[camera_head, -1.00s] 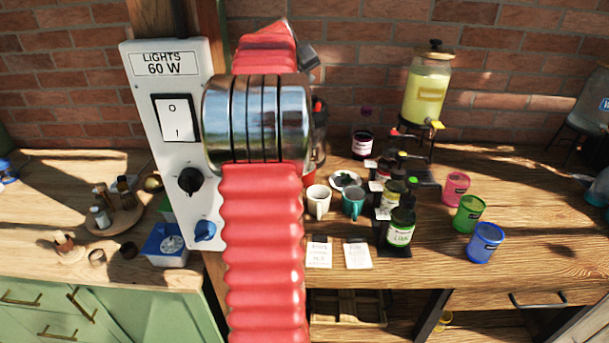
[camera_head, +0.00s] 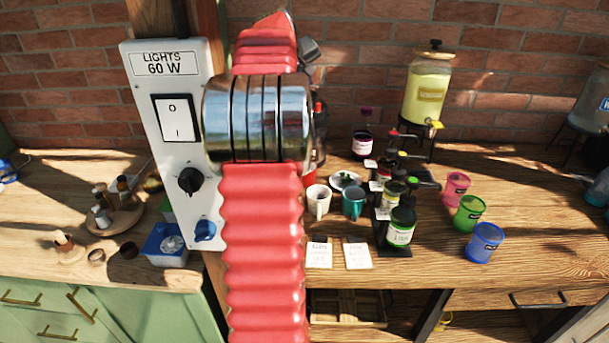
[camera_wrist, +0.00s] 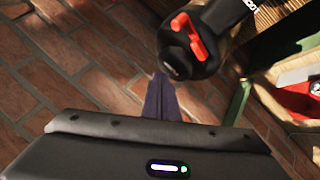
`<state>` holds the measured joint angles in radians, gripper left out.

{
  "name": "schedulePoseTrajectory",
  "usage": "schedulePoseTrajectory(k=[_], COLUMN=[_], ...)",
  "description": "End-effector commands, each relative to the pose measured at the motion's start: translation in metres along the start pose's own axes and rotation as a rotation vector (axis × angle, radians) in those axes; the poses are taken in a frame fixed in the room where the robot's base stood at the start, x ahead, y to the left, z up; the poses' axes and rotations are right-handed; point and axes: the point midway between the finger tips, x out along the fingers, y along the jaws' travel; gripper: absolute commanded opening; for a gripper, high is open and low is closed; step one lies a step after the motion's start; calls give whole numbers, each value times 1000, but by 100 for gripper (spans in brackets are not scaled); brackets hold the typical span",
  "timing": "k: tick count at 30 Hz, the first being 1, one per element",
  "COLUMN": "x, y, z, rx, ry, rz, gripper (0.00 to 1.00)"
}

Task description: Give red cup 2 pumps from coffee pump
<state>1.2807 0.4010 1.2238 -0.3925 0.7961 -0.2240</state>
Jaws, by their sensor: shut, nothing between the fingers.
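A dark container with a red tip (camera_head: 319,108) stands behind my arm in the head view, mostly hidden. In the wrist view a black rounded body with a red top piece (camera_wrist: 190,38) and a few white letters looks like the coffee pump. My gripper (camera_wrist: 163,78) is shut and empty, its tips close below and left of that black body; I cannot tell if they touch. A small part of a red cup (camera_head: 309,179) shows at the right edge of my arm.
A white mug (camera_head: 318,201) and a teal mug (camera_head: 353,203) stand just right. Beyond them are syrup bottles on a black stand (camera_head: 393,247), a lemonade dispenser (camera_head: 426,95) and pink, green and blue cups. A lights panel (camera_head: 160,85) stands left of my arm.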

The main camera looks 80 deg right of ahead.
Motion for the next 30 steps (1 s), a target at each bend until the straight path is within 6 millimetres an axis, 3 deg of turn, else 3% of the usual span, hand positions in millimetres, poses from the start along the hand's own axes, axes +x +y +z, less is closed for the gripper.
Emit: schedulePoseTrajectory(k=[30], x=[-42], y=[31], z=[-30], rx=[0], ry=[1], rz=[1], gripper=[0])
